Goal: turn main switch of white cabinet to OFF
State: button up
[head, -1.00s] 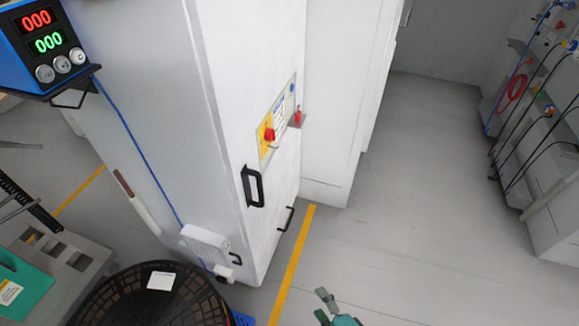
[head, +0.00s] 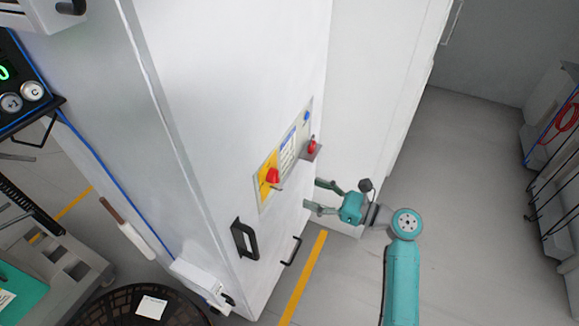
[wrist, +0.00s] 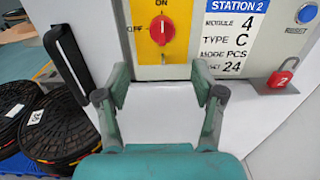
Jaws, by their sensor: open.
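The white cabinet (head: 235,85) stands left of my arm. Its main switch (head: 272,175) is a red rotary knob on a yellow plate (head: 263,190). In the wrist view the knob (wrist: 162,29) stands upright with its white mark toward ON at the top; OFF is printed at the left. My gripper (head: 314,195) is open and empty in front of the cabinet, right of and a little below the switch in the head view. In the wrist view the fingers (wrist: 160,93) are spread below the knob, apart from it.
A red padlock (wrist: 281,75) hangs on a bracket right of the switch, below a blue button (wrist: 306,14). A "Station 2" label (wrist: 235,40) lies between. A black door handle (head: 244,240) projects lower left. Dark reels (wrist: 50,120) stand at left.

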aim_at(274, 176)
jog(key=x, duration=0.7)
jog(key=r+x, duration=0.1)
jog(key=x, duration=0.3)
jog(key=shift+w+d, duration=0.15)
jog(key=shift+c, duration=0.3)
jog(key=c, duration=1.1)
